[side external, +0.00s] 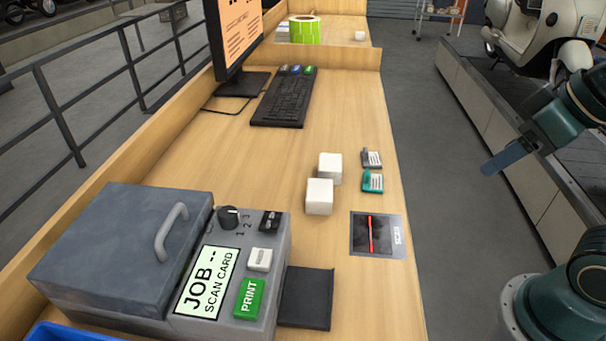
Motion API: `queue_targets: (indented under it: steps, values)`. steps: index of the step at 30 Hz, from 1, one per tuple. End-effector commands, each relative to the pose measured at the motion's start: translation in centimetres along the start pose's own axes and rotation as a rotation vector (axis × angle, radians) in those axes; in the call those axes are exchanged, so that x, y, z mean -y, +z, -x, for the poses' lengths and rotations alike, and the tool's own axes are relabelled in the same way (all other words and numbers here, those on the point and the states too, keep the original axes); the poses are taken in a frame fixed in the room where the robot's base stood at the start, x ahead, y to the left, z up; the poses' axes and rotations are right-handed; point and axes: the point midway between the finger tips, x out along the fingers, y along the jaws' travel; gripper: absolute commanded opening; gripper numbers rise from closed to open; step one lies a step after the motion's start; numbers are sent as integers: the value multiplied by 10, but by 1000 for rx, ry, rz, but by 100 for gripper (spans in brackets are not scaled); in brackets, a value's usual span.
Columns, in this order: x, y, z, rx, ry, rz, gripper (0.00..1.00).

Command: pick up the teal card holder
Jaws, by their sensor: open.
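The teal card holder (373,182) lies on the wooden counter near its right edge, with a white label on its face. A similar dark grey card holder (371,159) lies just behind it. My gripper (492,168) hangs in the air to the right of the counter, over the floor. It is open, apart from both card holders, and nothing shows in it. From this side its two fingers overlap, so the gap between them is hidden.
Two white cubes (319,197) (330,168) stand just left of the teal holder. A scanner pad (390,246) with a red line lies in front. A grey printer (130,255) fills the front left. A keyboard (284,98) and monitor (237,30) stand behind. The counter's middle is clear.

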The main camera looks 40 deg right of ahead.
Motion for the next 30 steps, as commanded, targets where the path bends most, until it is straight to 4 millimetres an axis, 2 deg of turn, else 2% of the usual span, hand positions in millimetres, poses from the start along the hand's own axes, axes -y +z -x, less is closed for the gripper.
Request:
queue_targets:
  steps: [8,14,23,30]
  values:
    - [0,-1,0,1,0,-3,65]
    - [1,-10,0,25,-1,-41,65]
    - [4,-52,-8,124,7,-206,65]
    - [7,-91,-25,219,34,-373,65]
